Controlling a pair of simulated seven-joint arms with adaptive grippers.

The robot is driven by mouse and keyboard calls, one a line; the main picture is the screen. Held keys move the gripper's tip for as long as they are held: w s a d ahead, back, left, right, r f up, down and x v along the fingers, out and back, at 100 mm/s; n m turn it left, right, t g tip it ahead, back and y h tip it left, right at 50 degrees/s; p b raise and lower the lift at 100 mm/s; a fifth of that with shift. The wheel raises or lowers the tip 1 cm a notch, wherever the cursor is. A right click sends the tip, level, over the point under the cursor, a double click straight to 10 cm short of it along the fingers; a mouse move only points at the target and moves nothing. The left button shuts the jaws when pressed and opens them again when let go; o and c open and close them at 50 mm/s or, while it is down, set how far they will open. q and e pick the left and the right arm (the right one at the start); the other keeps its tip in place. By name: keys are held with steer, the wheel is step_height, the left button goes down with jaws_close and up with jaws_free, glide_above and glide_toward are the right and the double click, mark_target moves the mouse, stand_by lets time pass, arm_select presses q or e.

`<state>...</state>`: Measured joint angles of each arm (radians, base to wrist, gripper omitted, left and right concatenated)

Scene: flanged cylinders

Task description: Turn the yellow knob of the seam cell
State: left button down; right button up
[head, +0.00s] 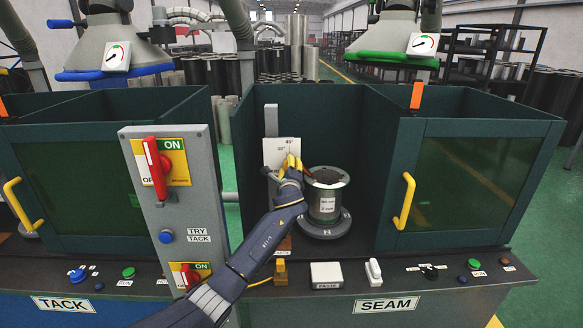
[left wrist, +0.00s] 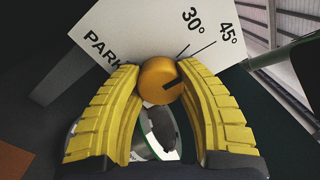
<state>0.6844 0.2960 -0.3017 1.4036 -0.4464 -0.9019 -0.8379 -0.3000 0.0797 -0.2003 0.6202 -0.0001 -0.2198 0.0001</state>
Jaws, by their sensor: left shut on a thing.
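The yellow knob (left wrist: 158,80) sits in front of a white dial plate (left wrist: 135,35) marked PARK, 30° and 45°. A dark line on the knob's face points right and slightly up in the left wrist view. My left gripper (head: 291,166) is at the plate (head: 276,150) in the seam cell, its yellow fingers shut on the knob from both sides. In the head view the fingers hide the knob. My right gripper is in neither view.
A flanged metal cylinder (head: 326,200) stands upright in the seam cell, just right of my left gripper. A grey switch post (head: 180,215) with a red handle stands left of my arm. The SEAM panel (head: 385,305) runs along the front.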

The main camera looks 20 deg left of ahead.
arm_select(q)
steer(key=shift+a, duration=0.15)
steer(key=c, duration=0.7)
jaws_free()
steer(key=shift+s, duration=0.15)
steer(key=v, duration=1.2)
steer(key=shift+f, duration=0.1)
